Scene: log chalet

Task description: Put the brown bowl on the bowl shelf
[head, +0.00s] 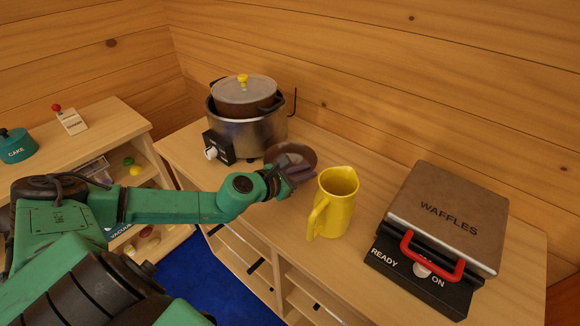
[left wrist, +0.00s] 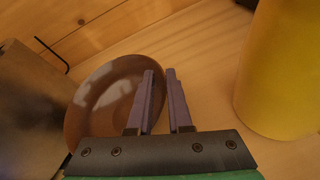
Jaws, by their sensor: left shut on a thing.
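The brown bowl (head: 291,152) is between the steel cooker and the yellow pitcher, above or on the counter; I cannot tell whether it touches the wood. My left gripper (head: 296,175) is shut on its near right rim. In the left wrist view the bowl (left wrist: 100,98) shows its inside, empty, with its right edge between the two fingers of the gripper (left wrist: 160,98). My right gripper is not in view. Open shelves (head: 240,254) show under the counter; I cannot tell which is the bowl shelf.
The yellow pitcher (head: 336,203) stands close right of the gripper. The steel cooker (head: 249,134) with a lidded pot stands behind left. A waffle maker (head: 447,219) is at the right. A low wooden cabinet (head: 95,130) at the left holds toy food.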

